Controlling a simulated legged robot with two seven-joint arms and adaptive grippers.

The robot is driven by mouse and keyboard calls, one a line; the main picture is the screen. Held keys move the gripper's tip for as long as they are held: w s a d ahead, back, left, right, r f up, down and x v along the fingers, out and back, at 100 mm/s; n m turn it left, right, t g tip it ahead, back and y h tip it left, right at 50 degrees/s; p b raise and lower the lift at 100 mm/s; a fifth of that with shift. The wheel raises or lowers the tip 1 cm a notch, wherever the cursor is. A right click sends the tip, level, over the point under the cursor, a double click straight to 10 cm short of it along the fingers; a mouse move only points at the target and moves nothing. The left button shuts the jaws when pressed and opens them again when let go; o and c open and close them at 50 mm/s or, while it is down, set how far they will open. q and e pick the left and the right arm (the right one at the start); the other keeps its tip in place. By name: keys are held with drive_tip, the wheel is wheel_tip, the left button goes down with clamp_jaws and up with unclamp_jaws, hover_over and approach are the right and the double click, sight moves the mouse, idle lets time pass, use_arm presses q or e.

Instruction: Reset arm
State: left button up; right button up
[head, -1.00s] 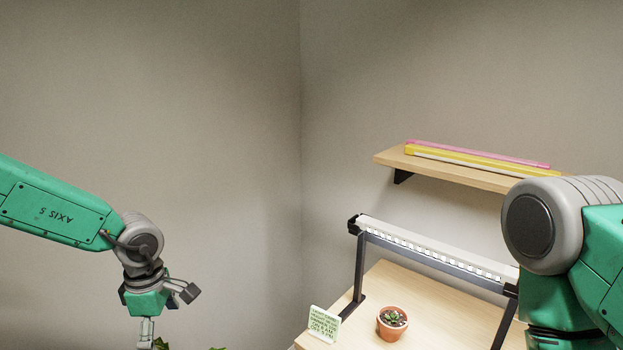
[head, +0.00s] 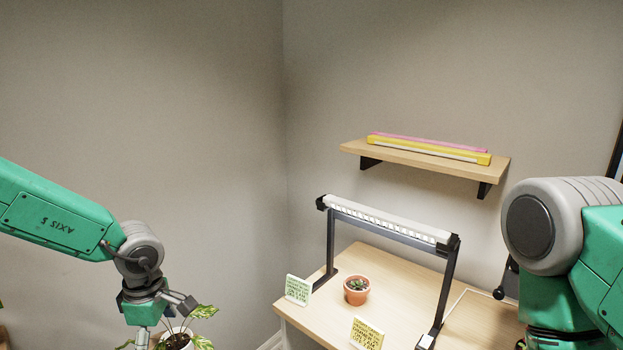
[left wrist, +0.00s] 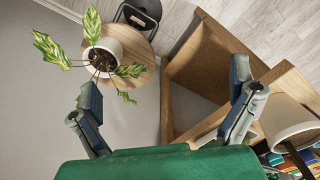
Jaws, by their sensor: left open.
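Beyond the fingers are the floor and a wooden piece of furniture. My right arm (head: 560,240) shows at the right edge of the head view; its gripper is out of the picture.
A variegated plant (head: 178,341) is close to my left gripper; its pot (left wrist: 108,50) stands on a round stool. A wooden table (head: 395,270) holds a lamp frame (head: 390,219), a small potted succulent (head: 356,291) and two cards. A wall shelf (head: 400,156) holds coloured tubes.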

use_arm(q)
drive_tip(key=s+a+f+m+t+y+b, duration=0.1)
drive_tip(key=s+a+f+m+y+b, duration=0.15)
drive_tip(key=s+f+m, duration=0.45)
drive_tip(key=s+a+f+m+t+y+b, duration=0.1)
drive_tip(key=s+f+m+b, duration=0.25)
drive_tip(key=f, duration=0.85)
drive_tip(key=s+d+f+m+h+b, duration=0.1)
drive_tip(key=s+f+m, duration=0.3)
drive_tip(key=s, duration=0.5)
drive_tip(key=s+d+f+m+g+h+b, duration=0.1)
drive_tip(key=s+d+f+m+h+b, duration=0.1)
drive_tip(key=s, duration=0.8)
drive_tip(key=d+f+m+h, duration=0.1)
drive_tip(key=f+m, duration=0.1)
drive_tip(key=m, duration=0.1)
drive_tip(key=shift+g, duration=0.3)
drive_tip(key=shift+s, duration=0.1)
